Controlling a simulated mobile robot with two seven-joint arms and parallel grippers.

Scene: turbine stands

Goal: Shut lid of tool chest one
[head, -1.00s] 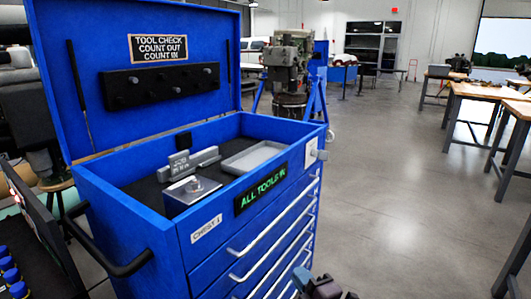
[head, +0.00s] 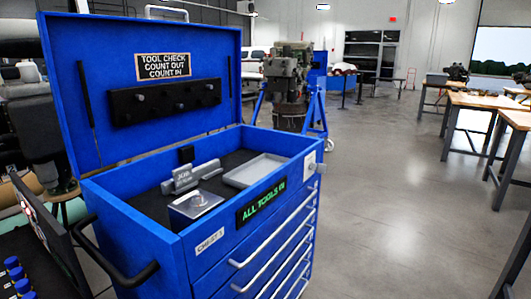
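The blue tool chest labelled as chest 1 (head: 150,238) stands in the left half of the head view. Its lid (head: 207,132) is open and stands upright at the back, with a light handle (head: 166,12) on its top edge. The lid's inside carries a "TOOL CHECK" sign (head: 163,66) and a black strip with pegs (head: 166,102). The front display (head: 262,203) reads "ALL TOOLS IN" in green. Neither gripper is in view.
A black side handle (head: 115,272) sticks out at the chest's left. A dark case with blue-capped items (head: 18,273) is at the lower left. An engine on a blue stand (head: 289,85) is behind. Wooden workbenches (head: 490,103) stand right; the floor between is clear.

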